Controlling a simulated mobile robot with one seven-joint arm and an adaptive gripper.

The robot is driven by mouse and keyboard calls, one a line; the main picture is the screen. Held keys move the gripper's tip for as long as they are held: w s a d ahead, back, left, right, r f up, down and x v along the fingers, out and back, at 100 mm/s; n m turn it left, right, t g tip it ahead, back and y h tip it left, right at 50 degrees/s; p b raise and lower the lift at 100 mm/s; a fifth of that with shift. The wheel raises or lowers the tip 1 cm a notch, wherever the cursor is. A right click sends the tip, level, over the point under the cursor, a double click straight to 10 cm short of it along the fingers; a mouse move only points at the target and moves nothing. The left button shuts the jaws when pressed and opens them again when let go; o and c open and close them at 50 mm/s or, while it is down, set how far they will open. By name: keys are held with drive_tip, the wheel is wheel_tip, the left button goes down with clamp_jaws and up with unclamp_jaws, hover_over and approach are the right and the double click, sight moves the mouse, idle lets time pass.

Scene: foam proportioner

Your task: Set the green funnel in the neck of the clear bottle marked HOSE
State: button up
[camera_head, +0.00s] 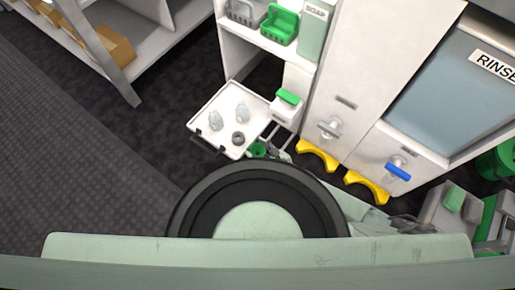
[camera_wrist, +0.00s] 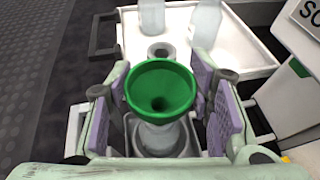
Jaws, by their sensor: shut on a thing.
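The green funnel (camera_wrist: 160,88) is between the purple-padded fingers of my gripper (camera_wrist: 160,115), wide mouth facing the wrist camera. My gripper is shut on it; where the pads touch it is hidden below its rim. The funnel (camera_head: 258,149) also shows in the head view, just off the tray's near corner. Two clear bottles stand on the tray, a left one (camera_head: 215,120) and a right one (camera_head: 243,112). The wrist view also shows the left bottle (camera_wrist: 152,16) and the right bottle (camera_wrist: 206,24), beyond the funnel. I cannot read a HOSE mark on either. A pale shape below the funnel is unclear.
The white tray (camera_head: 203,104) also holds a grey ring (camera_head: 238,138), near the funnel. A cabinet with taps (camera_head: 330,128) and yellow pieces (camera_head: 317,154) is further right. Floor left of the tray is clear.

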drive_tip(key=shift+r, duration=0.2)
drive_tip(key=shift+r+p, duration=0.5)
drive_tip(key=shift+p, duration=0.15)
idle(0.3)
drive_tip(key=shift+f+b, duration=0.85)
drive_tip(key=shift+f, duration=0.35)
idle(0.5)
drive_tip(key=o, duration=0.7)
drive_tip(key=shift+c, duration=0.2)
